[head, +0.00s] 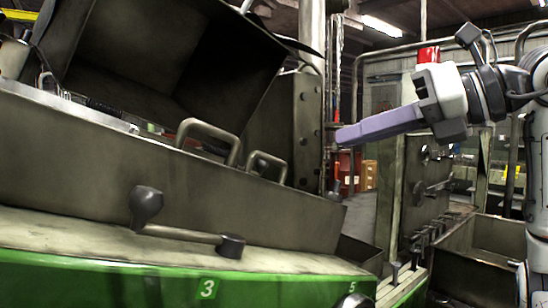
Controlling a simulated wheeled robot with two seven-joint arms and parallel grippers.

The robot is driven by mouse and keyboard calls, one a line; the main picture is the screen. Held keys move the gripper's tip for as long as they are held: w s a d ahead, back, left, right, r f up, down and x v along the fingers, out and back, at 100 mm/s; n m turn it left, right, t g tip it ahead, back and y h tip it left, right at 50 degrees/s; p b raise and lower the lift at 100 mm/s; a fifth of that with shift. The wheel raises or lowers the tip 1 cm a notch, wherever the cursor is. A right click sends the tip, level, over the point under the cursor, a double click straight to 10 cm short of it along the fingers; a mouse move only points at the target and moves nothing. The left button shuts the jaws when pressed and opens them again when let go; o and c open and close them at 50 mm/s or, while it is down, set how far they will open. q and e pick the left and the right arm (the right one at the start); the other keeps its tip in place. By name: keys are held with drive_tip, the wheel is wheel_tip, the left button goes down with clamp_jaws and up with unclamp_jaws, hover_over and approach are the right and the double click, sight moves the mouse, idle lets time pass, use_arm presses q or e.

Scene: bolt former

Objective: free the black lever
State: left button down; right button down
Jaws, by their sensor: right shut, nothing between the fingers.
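A lever with a black ball knob (147,203), a pale bar and a black hub (231,246) lies along the ledge of the green machine, at lower left. It is the clearest match for the black lever. Its bar runs nearly level, with the knob end at the left. My right gripper (345,138) comes in from the right, high above and to the right of the lever. Its long purple fingers are together and empty, point left, and touch nothing I can see. My left gripper is out of view.
Two metal handles (208,140) stand on the machine's sloping front, left of my right gripper. A large dark open hood (165,60) rises behind them. A vertical perforated post (307,125) stands near my fingertips. A metal bin (480,250) is at lower right.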

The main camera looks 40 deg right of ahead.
drive_tip(key=p+x, duration=0.4)
drive_tip(key=x, duration=0.9)
drive_tip(key=shift+w+p, duration=0.1)
drive_tip(key=shift+p, duration=0.2)
drive_tip(key=shift+w+a+f, duration=0.1)
drive_tip(key=shift+w+f, duration=0.15)
drive_tip(key=shift+w, duration=0.15)
drive_tip(key=shift+f, duration=0.1)
